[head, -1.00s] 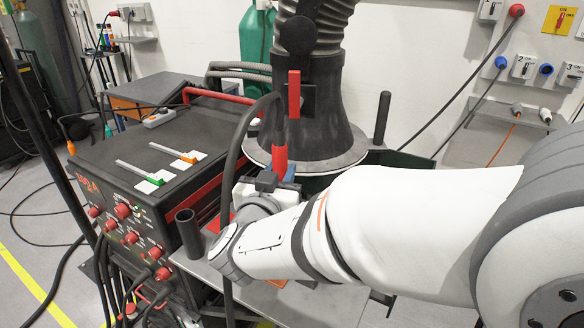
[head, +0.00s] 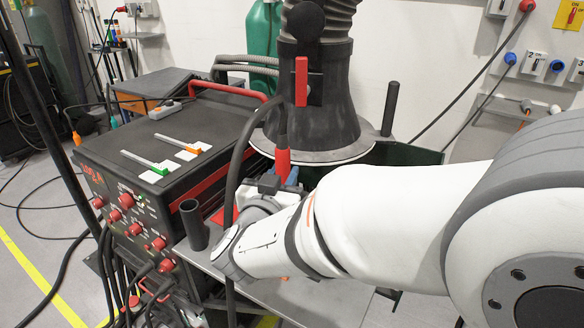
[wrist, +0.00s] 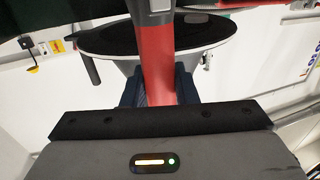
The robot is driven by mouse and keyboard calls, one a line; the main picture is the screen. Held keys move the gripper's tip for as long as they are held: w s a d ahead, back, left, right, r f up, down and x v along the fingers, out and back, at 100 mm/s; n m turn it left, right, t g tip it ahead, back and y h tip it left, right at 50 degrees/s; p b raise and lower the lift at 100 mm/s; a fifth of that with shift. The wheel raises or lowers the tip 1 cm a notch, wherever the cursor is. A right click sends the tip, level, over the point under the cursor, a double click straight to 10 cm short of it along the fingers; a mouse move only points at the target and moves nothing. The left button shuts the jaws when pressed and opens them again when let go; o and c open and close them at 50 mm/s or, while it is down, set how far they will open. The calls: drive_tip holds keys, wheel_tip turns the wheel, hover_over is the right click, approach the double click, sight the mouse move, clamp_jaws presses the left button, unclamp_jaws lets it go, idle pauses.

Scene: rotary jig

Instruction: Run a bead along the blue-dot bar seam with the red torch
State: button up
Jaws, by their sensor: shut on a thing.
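My gripper (head: 280,180) is shut on the red torch (head: 283,163), which stands roughly upright in front of the grey extraction hood. In the wrist view, the dark blue fingers of my gripper (wrist: 156,90) close on both sides of the red torch body (wrist: 156,55). A dark cable rises from the torch area and loops down in front of my gripper. The torch tip cannot be made out. The blue-dot bar and its seam are not visible; my arm and the hood cover much of the bench top.
The extraction hood (head: 330,115) stands close behind the torch. A black and red welding machine (head: 105,165) is at the left. Dark upright tubes stand at the bench's front left (head: 194,226) and back right (head: 390,108). Bare grey bench top (head: 325,300) shows below my arm.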

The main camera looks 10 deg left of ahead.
drive_tip(key=w+a+f, duration=0.2)
drive_tip(key=a, duration=0.4)
drive_tip(key=shift+w+a, duration=0.15)
drive_tip(key=shift+w, duration=0.1)
idle(0.5)
drive_tip(key=shift+f+b, duration=0.55)
drive_tip(key=shift+f, duration=0.1)
idle(1.8)
drive_tip(key=shift+r, duration=0.15)
idle(0.6)
